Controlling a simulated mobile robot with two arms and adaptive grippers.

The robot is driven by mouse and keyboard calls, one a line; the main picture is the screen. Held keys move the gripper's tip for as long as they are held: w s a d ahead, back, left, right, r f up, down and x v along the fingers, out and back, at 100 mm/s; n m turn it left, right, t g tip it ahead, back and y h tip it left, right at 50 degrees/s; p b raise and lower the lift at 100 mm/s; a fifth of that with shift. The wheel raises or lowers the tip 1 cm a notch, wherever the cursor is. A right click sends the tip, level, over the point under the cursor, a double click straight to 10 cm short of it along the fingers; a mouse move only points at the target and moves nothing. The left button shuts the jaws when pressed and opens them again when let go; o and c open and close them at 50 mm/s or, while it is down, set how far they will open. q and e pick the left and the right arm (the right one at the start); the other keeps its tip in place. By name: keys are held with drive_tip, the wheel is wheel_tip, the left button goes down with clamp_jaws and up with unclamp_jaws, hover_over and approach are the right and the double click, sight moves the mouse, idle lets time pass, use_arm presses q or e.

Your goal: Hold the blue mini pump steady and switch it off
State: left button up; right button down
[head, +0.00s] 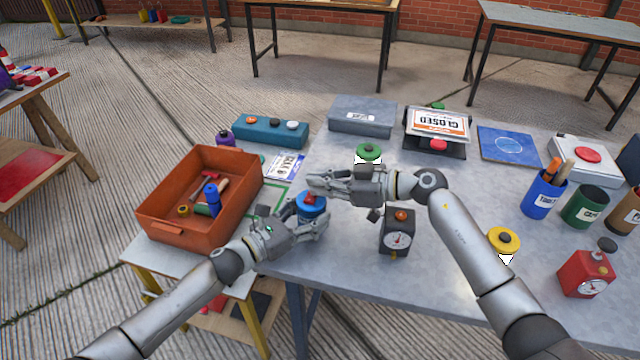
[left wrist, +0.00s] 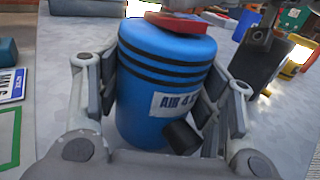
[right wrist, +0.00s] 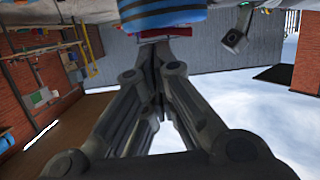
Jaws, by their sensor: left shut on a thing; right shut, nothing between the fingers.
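The blue mini pump (head: 312,212) stands upright near the left edge of the grey table, with a red switch (head: 309,198) on top. In the left wrist view the pump (left wrist: 165,75) shows dark bands, a label reading "AIR 4" and the red switch (left wrist: 180,22) on its top. My left gripper (head: 312,228) is shut around the pump's body. My right gripper (head: 312,186) is shut and empty, close to the pump's top. In the right wrist view its closed fingertips (right wrist: 152,48) are at the red part under the blue body; whether they touch is unclear.
An orange crate (head: 160,225) with tools stands left of the pump. A dark gauge box (head: 397,235) and a green-topped item (head: 368,153) stand near the right gripper. A teal box (head: 268,132) and a grey case (head: 362,118) lie behind. Bare tabletop lies right of the gauge box.

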drive_tip(key=r, duration=0.3)
drive_tip(key=shift+w+d+r, duration=0.1)
drive_tip(key=shift+w+r, duration=0.05)
drive_tip(key=shift+w, duration=0.1)
drive_tip(key=v, duration=1)
drive_tip(key=shift+w, duration=0.15)
drive_tip(key=shift+r, duration=0.1)
use_arm(q)
drive_tip(key=o, duration=1.4)
